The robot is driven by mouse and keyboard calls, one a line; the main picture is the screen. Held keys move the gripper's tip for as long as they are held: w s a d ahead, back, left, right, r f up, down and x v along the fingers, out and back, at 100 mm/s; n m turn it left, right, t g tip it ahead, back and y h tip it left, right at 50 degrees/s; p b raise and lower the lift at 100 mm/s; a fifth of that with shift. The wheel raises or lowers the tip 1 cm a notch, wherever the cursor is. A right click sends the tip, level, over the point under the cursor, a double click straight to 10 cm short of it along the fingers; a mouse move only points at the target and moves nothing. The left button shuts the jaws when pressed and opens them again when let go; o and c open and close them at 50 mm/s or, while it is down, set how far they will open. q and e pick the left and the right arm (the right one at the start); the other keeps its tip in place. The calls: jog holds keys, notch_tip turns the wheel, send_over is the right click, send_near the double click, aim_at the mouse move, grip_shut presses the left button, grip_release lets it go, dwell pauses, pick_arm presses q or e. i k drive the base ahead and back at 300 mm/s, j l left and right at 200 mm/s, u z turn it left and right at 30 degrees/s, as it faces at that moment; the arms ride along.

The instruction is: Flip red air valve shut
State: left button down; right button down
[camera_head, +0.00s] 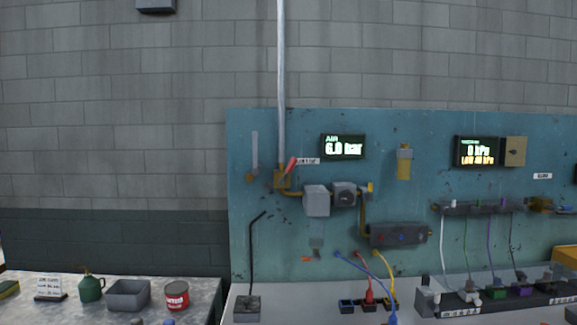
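The red air valve handle (289,164) sits on a brass valve body (281,179) at the foot of the vertical grey pipe (281,80), on the teal wall panel (258,220). The handle is tilted, running up and to the right from the valve body. A black display (343,147) to its right reads AIR 6.0 bar. A small label (308,161) is just right of the handle. Neither of my grippers is in view.
Grey regulator boxes (317,201) and a manifold (398,235) are on the panel. Coloured hoses hang at the right. The left table (205,297) holds a grey bin (128,295) and a red can (177,296).

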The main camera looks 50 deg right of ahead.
aim_at(281, 180)
jog(key=l, duration=1.9)
jog(key=k+z, duration=0.05)
